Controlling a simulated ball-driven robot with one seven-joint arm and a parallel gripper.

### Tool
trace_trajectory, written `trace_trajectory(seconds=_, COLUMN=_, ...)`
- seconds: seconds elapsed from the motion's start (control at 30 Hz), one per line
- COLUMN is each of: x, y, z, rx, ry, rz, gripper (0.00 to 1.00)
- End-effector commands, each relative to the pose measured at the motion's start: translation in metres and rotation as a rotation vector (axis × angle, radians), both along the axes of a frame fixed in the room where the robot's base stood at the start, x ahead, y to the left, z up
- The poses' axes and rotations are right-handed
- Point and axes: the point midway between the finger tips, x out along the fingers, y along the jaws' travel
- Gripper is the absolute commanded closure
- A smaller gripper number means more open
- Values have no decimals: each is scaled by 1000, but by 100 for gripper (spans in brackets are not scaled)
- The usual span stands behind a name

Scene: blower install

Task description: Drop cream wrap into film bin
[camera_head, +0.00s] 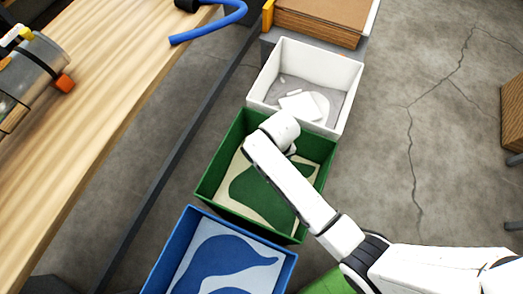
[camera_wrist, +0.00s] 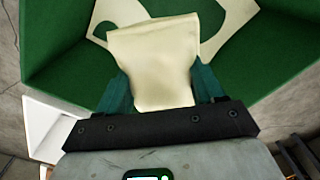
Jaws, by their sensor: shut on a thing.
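The cream wrap (camera_wrist: 155,55) is a pale, slightly creased sheet between the two teal fingers of my gripper (camera_wrist: 162,86) in the wrist view. My gripper is shut on its lower part, and the upper part sticks out past the fingers. Behind it is the green bin (camera_wrist: 60,55), with a cream shape on its floor. In the head view, the green bin (camera_head: 315,152) stands between a white bin and a blue bin. My wrist is above its far part; the fingers and the held wrap are hidden there. No label shows which bin is for film.
The white bin (camera_head: 350,78) holds white pieces. The blue bin (camera_head: 168,248) has pale and blue shapes on its floor. Brown cardboard (camera_head: 322,18) lies beyond the white bin. A wooden bench (camera_head: 110,85) runs along the left, with a blue hose (camera_head: 215,27).

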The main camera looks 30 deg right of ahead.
Motion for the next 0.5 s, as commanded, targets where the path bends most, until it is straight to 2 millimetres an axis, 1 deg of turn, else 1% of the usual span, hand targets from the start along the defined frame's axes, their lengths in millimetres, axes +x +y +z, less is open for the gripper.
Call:
trace_trajectory(seconds=0.03, x=0, y=0, z=-12, rx=0, ry=0, rz=0, gripper=61)
trace_trajectory(seconds=0.2, x=0, y=-1, z=-31, rx=0, ry=0, rz=-1, gripper=61)
trace_trajectory(seconds=0.33, x=0, y=-1, z=-39, rx=0, ry=0, rz=-1, gripper=61)
trace_trajectory(seconds=0.5, x=0, y=0, z=-40, rx=0, ry=0, rz=0, gripper=61)
